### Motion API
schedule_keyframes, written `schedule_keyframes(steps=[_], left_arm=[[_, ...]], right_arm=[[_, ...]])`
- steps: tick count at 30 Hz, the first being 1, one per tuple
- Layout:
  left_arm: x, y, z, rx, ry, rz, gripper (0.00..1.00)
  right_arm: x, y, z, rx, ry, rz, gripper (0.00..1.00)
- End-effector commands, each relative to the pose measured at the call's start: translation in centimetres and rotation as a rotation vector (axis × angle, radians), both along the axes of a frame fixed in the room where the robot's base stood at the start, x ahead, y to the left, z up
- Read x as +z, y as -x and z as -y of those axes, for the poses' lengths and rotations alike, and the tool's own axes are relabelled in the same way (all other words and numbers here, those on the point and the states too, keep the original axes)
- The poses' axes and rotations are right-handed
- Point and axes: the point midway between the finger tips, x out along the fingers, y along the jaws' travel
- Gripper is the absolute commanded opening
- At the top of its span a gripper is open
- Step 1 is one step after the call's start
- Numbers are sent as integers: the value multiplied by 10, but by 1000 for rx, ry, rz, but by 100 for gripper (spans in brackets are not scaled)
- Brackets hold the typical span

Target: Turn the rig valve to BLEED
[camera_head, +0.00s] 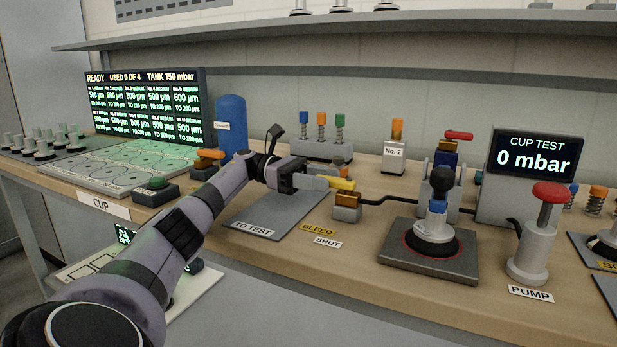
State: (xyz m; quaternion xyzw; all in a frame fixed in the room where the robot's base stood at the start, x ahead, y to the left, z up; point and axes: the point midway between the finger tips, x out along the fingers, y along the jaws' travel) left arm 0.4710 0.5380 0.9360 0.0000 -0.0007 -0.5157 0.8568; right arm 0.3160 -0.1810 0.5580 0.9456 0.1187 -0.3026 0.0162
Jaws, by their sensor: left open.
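The rig valve is a small brass block (347,205) with a yellow lever (344,185) on top, on the bench at the middle. The lever lies roughly sideways. A yellow BLEED label (318,230) and a white SHUT label (327,242) lie in front of it, to the left. My left gripper (318,183) reaches in from the left, open, with its fingertips at the left end of the lever. I cannot tell whether they touch it or straddle it. My right gripper is not in view.
A black hose (385,200) runs right from the valve. A test stand with a cup (433,220), the red-topped pump (534,245) and the CUP TEST display (533,155) stand to the right. A grey TO TEST mat (275,215) lies under my gripper. A blue tank (231,125) stands behind my arm.

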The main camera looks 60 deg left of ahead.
Motion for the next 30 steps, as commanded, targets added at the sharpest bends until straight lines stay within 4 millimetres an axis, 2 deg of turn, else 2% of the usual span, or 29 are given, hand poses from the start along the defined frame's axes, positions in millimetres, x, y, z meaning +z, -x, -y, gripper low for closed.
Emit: schedule_keyframes(steps=[4,12,30], left_arm=[[1,8,-15,0,4,3,51],[1,15,-29,-2,2,3,51],[0,18,-33,-4,2,1,51]], right_arm=[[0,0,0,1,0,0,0],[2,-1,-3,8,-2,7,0],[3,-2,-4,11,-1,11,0]])
